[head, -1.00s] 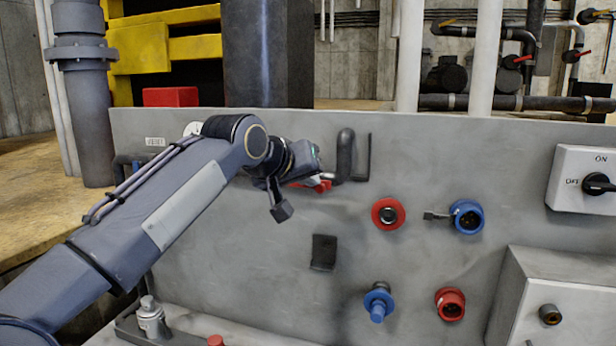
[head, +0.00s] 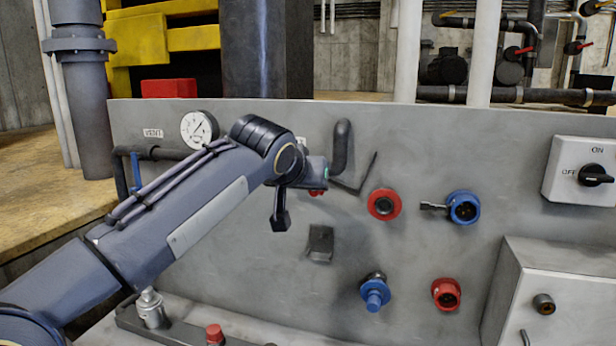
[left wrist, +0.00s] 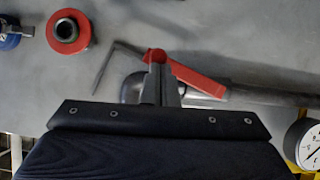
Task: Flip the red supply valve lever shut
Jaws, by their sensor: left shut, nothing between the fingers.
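The red supply valve lever (left wrist: 200,80) shows in the left wrist view as a bent red bar against the grey pipe. In the head view only a small red part of it (head: 317,192) shows below my left wrist; the rest is hidden. My left gripper (left wrist: 161,70) is shut and empty. Its fingertips are at the bent end of the lever and overlap it in the picture; I cannot tell if they touch. The fingertips are hidden in the head view. A thin dark bent bracket (head: 361,180) stands right of the pipe bend (head: 342,146). My right gripper is not in view.
The grey panel carries a gauge (head: 198,129), red (head: 384,204) and blue (head: 463,208) fittings, a lower blue fitting (head: 375,293) and a lower red one (head: 446,294). An ON/OFF switch box (head: 566,183) is at the right.

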